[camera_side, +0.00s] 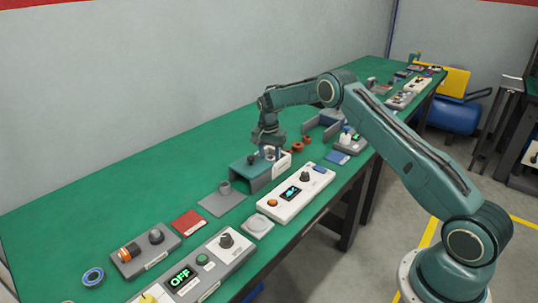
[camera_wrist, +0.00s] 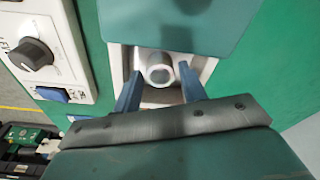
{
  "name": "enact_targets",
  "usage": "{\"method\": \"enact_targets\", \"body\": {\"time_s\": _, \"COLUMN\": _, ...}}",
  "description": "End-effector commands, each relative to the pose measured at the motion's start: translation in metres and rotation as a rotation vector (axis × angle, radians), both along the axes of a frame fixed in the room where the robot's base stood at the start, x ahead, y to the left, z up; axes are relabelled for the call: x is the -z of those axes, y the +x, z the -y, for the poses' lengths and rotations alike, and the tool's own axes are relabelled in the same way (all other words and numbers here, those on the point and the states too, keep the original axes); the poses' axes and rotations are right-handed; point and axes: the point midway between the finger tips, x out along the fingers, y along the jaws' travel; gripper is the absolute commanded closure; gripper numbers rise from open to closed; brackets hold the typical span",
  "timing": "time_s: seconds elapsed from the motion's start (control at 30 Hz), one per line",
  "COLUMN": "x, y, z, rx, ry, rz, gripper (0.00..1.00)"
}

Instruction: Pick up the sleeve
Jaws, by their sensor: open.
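A light grey hollow sleeve (camera_wrist: 160,75) stands in a white holder (camera_wrist: 208,63) in the wrist view, its round open end facing the camera. My gripper (camera_wrist: 161,71) is open, with one blue finger on each side of the sleeve. Small gaps show between the fingers and the sleeve. In the side view my gripper (camera_side: 269,153) points down at the far end of a teal bridge-shaped fixture (camera_side: 246,174). The sleeve is hard to make out there behind the fingers.
A white control box (camera_side: 292,205) with a dark knob stands close in front of the fixture. A grey plate (camera_side: 213,204) bears a grey ring (camera_side: 224,187). Orange-brown rings (camera_side: 296,146) lie beyond the gripper. Green table is clear towards the wall.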

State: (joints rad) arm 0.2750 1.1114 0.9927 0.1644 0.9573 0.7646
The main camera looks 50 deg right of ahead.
Motion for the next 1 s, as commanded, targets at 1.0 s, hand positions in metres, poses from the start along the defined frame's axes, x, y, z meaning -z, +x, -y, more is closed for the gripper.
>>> {"method": "enact_targets", "body": {"time_s": 1.0, "x": 0.0129, "y": 0.0009, "z": 0.0015, "rx": 0.001, "ry": 0.000, "rz": 0.002, "gripper": 0.98}}
